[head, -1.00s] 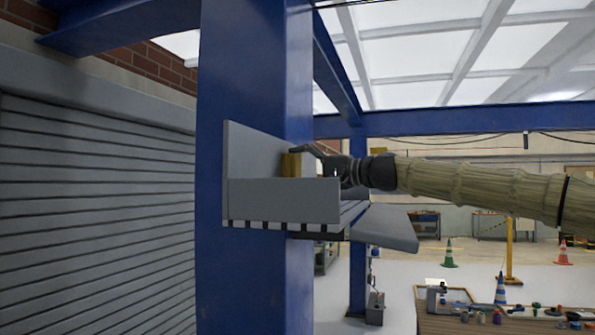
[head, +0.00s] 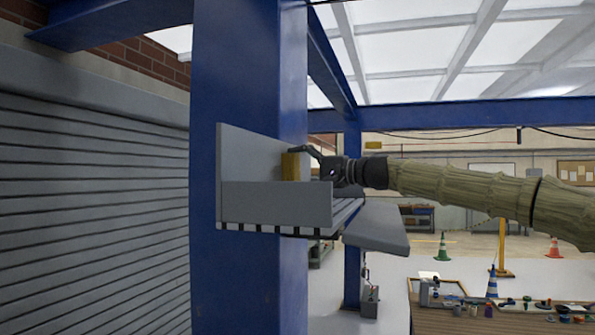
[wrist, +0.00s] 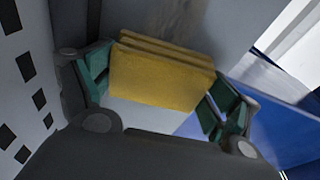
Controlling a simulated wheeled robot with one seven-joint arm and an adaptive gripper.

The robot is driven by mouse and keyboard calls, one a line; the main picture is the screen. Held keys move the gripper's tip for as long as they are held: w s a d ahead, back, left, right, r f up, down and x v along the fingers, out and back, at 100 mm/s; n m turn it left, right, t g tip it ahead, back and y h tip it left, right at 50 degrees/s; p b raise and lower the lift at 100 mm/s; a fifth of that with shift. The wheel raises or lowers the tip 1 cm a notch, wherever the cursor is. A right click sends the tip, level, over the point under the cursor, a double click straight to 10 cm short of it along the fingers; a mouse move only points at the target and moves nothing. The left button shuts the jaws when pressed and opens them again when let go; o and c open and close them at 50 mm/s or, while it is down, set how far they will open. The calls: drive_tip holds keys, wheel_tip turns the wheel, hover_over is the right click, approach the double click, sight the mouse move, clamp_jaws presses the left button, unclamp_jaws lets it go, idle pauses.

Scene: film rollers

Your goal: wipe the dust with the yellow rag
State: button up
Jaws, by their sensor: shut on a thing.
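The yellow rag (head: 291,167) is a thick folded block inside a grey metal tray (head: 275,204) on a blue post. My gripper (head: 312,164) comes in from the right and is shut on the rag. In the wrist view the rag (wrist: 160,77) sits between the green-padded fingers of my gripper (wrist: 158,85), close to a grey panel. The lower part of the rag is hidden behind the tray's front wall in the head view. I cannot make out dust for certain; a dim brownish patch shows on the panel beyond the rag in the wrist view.
The blue post (head: 235,270) stands right behind the tray. A tilted grey panel (head: 378,228) juts out at the tray's right. A slatted shutter (head: 90,190) fills the left. A cluttered table (head: 450,325) stands at lower right, with cones beyond.

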drive_tip(key=shift+w+d+f+p, duration=0.1)
drive_tip(key=shift+w+d+p, duration=0.3)
drive_tip(key=shift+w, duration=0.6)
drive_tip(key=shift+w+d+p, duration=0.25)
drive_tip(key=shift+w+p, duration=0.25)
drive_tip(key=shift+w, duration=0.5)
drive_tip(key=shift+w+d+f+p, duration=0.1)
drive_tip(key=shift+w+d+p, duration=0.3)
drive_tip(key=shift+w, duration=0.6)
drive_tip(key=shift+a, duration=0.15)
drive_tip(key=shift+s, duration=0.15)
